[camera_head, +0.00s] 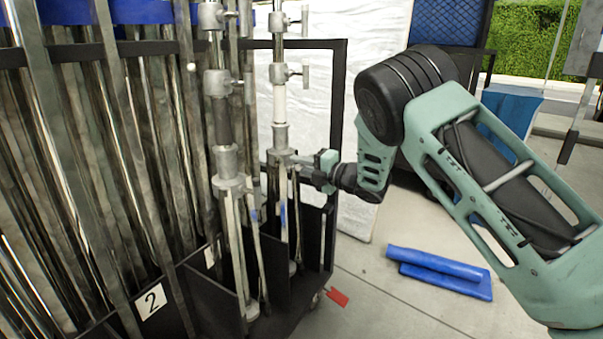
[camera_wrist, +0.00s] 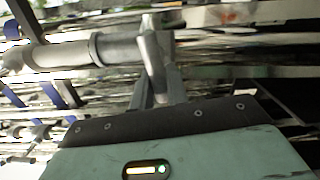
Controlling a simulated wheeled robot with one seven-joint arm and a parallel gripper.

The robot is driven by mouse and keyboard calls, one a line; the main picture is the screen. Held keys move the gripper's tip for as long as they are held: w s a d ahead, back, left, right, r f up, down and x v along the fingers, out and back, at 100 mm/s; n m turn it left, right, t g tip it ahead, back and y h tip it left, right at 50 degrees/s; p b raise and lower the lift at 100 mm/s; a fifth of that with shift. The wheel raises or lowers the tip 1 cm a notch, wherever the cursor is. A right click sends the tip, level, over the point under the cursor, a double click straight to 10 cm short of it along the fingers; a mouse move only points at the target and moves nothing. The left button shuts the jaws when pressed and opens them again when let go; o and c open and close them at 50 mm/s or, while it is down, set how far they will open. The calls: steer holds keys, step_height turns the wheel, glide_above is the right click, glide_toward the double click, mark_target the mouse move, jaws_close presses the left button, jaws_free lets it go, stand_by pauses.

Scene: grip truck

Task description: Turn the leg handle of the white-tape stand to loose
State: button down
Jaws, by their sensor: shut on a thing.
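The white-tape stand (camera_head: 280,104) stands upright in the rack, with a white band below its upper clamps. Its leg collar (camera_head: 281,145) sits lower on the column, and it also shows in the wrist view (camera_wrist: 152,55), where the column lies sideways. My gripper (camera_head: 298,169) reaches in from the right at collar height. It is shut on the leg handle beside the collar. The handle itself is mostly hidden by the fingers in the head view and hard to make out in the wrist view.
A dark-tape stand (camera_head: 222,122) stands close on the left. The black rack (camera_head: 340,95) holds many metal poles and has a label "2" (camera_head: 150,301). Blue rolls (camera_head: 440,270) lie on the floor at right.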

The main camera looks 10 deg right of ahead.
steer(key=n+b, duration=0.2)
steer(key=f+n+b, duration=0.1)
steer(key=n+b, duration=0.1)
steer(key=shift+d+f+n, duration=0.1)
steer(key=shift+f+n, duration=0.05)
steer(key=shift+n, duration=0.25)
steer(key=n+b, duration=0.2)
steer(key=b, duration=0.1)
steer(key=n+b, duration=0.6)
steer(key=b, duration=0.1)
steer(key=shift+w+d+f, duration=0.3)
steer(key=shift+w+d, duration=0.05)
steer(key=shift+w, duration=0.05)
steer(key=shift+d+r+n+b, duration=0.1)
steer(key=shift+n+b, duration=0.6)
steer(key=shift+n, duration=0.2)
steer(key=shift+r, duration=0.1)
steer(key=c, duration=1.4)
jaws_free()
